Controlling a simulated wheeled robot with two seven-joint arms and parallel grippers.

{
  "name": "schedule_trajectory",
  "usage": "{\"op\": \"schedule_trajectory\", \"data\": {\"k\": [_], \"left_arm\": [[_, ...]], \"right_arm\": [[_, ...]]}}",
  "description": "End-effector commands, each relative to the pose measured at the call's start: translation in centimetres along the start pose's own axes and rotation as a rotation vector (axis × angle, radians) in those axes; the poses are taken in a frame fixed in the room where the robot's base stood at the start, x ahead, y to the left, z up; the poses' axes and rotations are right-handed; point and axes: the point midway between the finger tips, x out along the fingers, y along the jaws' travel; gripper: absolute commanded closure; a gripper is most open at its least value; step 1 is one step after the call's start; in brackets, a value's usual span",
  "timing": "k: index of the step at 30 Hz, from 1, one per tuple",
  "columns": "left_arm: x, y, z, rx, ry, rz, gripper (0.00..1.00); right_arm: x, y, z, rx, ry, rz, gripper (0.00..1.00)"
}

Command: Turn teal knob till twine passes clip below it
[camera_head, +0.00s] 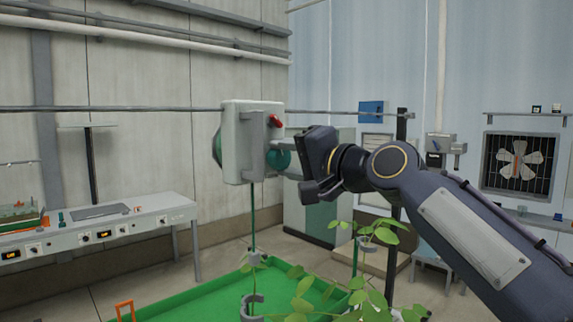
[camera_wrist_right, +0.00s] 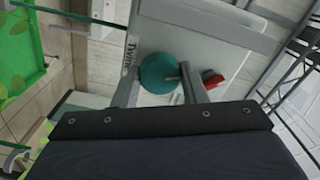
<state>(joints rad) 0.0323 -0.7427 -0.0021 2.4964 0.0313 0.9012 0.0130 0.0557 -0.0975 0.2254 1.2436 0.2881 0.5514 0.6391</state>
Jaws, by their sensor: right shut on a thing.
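The pale box (camera_head: 237,150) hangs on the horizontal line, with the teal knob (camera_head: 278,158) on its right side. My right gripper (camera_head: 281,157) is shut on the knob, coming from the right. In the right wrist view the teal knob (camera_wrist_right: 160,75) sits between the two grey fingers, beside a "Twine" label. Green twine (camera_head: 252,215) hangs straight down from the box to a small pale piece (camera_head: 255,259). My left gripper is not in view.
A red lever (camera_head: 276,121) sits above the knob. A green tray (camera_head: 205,297) and leafy plants (camera_head: 310,300) are below. A workbench (camera_head: 110,229) stands at left, and a fan (camera_head: 518,163) is on the right wall.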

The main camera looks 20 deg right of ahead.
Motion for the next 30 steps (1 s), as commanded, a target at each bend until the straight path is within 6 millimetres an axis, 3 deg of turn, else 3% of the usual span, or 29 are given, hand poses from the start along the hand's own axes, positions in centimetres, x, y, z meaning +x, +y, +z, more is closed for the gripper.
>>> {"op": "schedule_trajectory", "data": {"k": [30], "left_arm": [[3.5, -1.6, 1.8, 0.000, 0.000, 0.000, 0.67]], "right_arm": [[0.1, 0.3, 0.1, -0.968, -0.003, 0.001, 0.84]]}}
